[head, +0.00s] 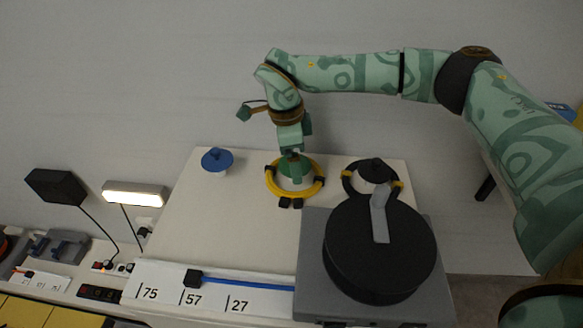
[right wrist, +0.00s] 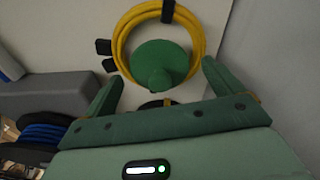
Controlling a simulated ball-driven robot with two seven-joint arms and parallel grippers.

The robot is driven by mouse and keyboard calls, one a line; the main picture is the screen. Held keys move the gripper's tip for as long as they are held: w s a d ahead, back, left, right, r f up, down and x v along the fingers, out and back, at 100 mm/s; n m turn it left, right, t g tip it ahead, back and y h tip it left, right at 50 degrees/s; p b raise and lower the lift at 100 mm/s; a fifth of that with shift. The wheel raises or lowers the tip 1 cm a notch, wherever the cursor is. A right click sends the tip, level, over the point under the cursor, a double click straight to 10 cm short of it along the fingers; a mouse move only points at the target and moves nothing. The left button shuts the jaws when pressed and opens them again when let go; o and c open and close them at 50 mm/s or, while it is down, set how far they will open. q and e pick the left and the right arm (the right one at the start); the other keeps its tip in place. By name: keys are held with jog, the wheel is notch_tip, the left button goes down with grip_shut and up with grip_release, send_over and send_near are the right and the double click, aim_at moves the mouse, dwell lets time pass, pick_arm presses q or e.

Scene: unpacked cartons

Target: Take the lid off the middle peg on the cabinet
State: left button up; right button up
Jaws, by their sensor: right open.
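The middle lid is a green disc with a knob (right wrist: 160,62). In the head view the lid (head: 308,168) is partly hidden behind my right gripper (head: 293,158), and the peg itself is hidden. A yellow cable coil (head: 271,190) lies around the lid, and this coil also shows in the right wrist view (right wrist: 120,42). The lid sits on the white cabinet (head: 220,225). My right gripper (right wrist: 162,73) is open, with its fingers apart on either side of the lid's knob in the wrist view; I see no clear contact. My left gripper is not in view.
A blue lid (head: 217,160) stands left on the cabinet. A black lid (head: 376,170) with a black and yellow coil (head: 350,184) is to the right. A big black drum (head: 360,250) on a grey base (head: 311,255) fills the front right. A blue rod (head: 240,283) lies along the front.

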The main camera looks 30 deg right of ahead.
jog(key=shift+f, duration=0.15)
jog(key=shift+c, duration=0.3)
jog(key=c, duration=1)
jog(key=shift+o, duration=0.2)
